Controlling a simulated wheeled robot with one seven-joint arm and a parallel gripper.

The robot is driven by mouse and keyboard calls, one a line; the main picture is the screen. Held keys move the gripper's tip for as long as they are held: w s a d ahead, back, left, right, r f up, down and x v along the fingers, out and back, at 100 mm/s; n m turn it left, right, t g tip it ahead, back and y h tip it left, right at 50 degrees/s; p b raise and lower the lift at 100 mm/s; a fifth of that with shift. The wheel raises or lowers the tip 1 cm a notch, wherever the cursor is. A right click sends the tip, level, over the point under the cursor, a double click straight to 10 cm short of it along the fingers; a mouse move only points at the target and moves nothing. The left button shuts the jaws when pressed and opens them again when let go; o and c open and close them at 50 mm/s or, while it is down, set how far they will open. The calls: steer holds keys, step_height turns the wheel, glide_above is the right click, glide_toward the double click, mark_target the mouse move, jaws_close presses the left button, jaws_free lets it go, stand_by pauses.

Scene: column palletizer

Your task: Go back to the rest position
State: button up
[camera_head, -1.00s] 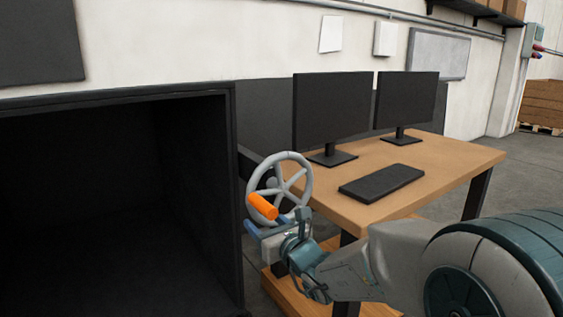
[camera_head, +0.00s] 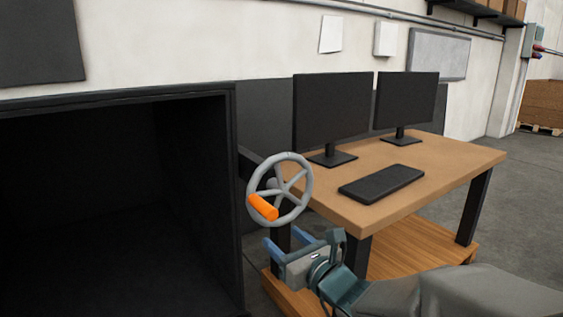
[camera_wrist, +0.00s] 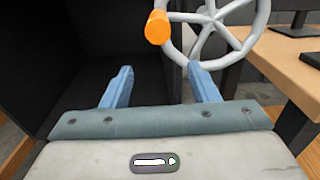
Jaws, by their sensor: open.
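My gripper (camera_head: 287,243) is in the lower middle of the head view, below the grey handwheel (camera_head: 291,172) and apart from it. Its two blue fingers are spread, with nothing between them; the wrist view shows the same open fingers (camera_wrist: 160,84). The handwheel has spokes and an orange handle (camera_head: 263,208) at its lower left. In the wrist view the orange handle (camera_wrist: 157,27) and part of the wheel (camera_wrist: 236,40) show beyond the fingertips.
A large dark open box (camera_head: 236,190) stands at the left. A wooden table (camera_head: 400,195) with two monitors (camera_head: 332,108) and a keyboard (camera_head: 381,184) is right of the wheel, with a lower wooden shelf (camera_head: 420,243). Grey floor (camera_head: 520,220) lies clear at the right.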

steer(key=x, duration=0.9)
steer(key=w+d+f+b, duration=0.2)
steer(key=w+d+f, duration=0.2)
steer(key=d+f, duration=0.3)
steer(key=shift+w+d+f, duration=0.2)
steer(key=shift+f, duration=0.4)
